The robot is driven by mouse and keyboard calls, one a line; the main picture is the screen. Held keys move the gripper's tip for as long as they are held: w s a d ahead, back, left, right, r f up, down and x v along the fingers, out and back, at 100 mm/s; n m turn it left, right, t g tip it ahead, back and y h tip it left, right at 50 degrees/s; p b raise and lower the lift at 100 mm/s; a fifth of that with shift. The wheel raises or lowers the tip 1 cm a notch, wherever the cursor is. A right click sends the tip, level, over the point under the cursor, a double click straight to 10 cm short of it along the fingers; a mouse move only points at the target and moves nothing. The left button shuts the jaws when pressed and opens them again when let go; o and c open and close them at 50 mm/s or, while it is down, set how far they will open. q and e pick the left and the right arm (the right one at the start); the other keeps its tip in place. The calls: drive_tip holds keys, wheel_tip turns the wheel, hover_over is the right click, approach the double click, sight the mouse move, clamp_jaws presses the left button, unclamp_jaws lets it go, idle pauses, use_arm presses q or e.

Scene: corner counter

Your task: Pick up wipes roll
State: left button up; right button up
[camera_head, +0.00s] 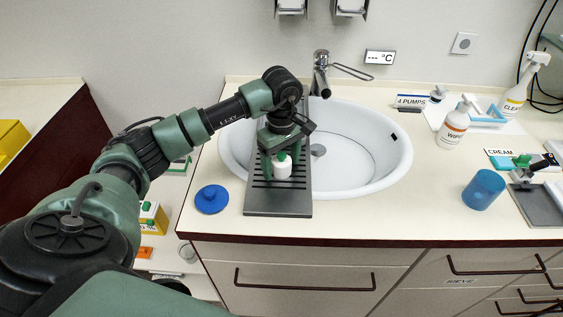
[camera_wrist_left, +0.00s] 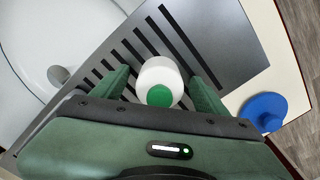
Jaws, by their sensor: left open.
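A small white roll with a green top (camera_head: 283,168) stands upright on the grey slotted drain board at the left side of the sink. I take it for the wipes roll. It also shows in the left wrist view (camera_wrist_left: 160,76). My left gripper (camera_head: 281,158) is over it, pointing down. In the left wrist view my left gripper's two green fingers (camera_wrist_left: 163,88) are open, one on each side of the roll, with a visible gap on each side. The right gripper cannot be made out.
A blue cup (camera_head: 483,190), a white labelled bottle (camera_head: 453,125) and a spray bottle (camera_head: 518,90) stand to the right.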

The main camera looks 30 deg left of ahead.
use_arm(q)
drive_tip(key=shift+c, duration=0.3)
drive_tip(key=c, duration=1.4)
drive_tip(key=shift+c, duration=0.2)
